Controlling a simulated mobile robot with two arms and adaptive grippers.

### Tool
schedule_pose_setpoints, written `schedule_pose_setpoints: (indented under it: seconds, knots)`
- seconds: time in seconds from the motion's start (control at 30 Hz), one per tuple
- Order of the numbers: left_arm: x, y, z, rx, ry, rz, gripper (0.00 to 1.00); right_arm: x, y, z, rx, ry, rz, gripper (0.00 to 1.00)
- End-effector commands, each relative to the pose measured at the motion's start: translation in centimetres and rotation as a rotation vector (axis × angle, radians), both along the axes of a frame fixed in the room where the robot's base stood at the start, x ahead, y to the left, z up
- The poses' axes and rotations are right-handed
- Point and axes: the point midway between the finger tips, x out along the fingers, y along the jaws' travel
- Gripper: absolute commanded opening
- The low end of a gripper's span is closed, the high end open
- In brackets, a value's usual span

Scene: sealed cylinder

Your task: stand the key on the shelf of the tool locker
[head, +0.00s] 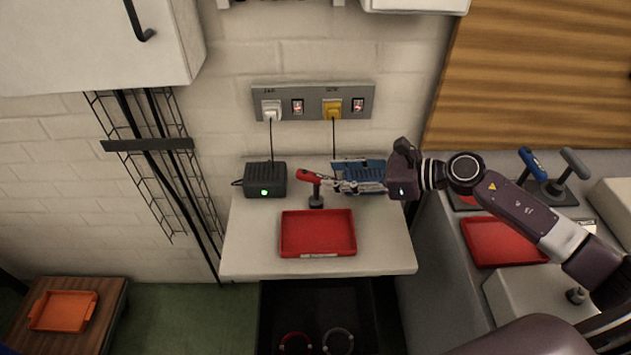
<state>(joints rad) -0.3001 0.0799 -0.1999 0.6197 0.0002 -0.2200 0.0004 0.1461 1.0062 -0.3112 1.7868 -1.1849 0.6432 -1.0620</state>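A key with a red T-handle (309,176) stands upright on the white counter, its foot in or on a small dark base. My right gripper (331,183) reaches in from the right, with its fingertips just right of the red handle. I cannot tell whether they touch it or how far apart they are. Two similar keys, one with a blue handle (531,162) and one with a grey handle (574,162), stand on the right-hand bench. I cannot tell for sure which thing is the tool locker. My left gripper is out of view.
A red tray (318,252) lies at the counter front (400,262). A black box (265,180) with a green light and a blue device (362,167) stand behind. Another red tray (503,258) is on the right bench. A white cabinet (95,45) hangs upper left.

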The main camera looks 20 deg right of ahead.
Motion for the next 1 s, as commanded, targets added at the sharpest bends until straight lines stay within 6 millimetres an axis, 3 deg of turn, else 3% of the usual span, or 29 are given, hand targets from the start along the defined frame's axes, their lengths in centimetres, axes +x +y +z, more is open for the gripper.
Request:
schedule_pose_setpoints:
  seconds: [0.43, 0.77, 1.0]
  knots:
    - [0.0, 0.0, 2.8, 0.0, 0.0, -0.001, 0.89, 3.0, 3.7, -1.9, 0.006, -0.001, -0.001, 0.38]
    - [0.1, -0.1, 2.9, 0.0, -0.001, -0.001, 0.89, 3.3, 4.2, -2.4, 0.003, 0.0, -0.002, 0.38]
    - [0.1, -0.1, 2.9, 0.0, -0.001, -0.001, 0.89, 3.3, 4.2, -2.4, 0.003, -0.001, -0.002, 0.12]
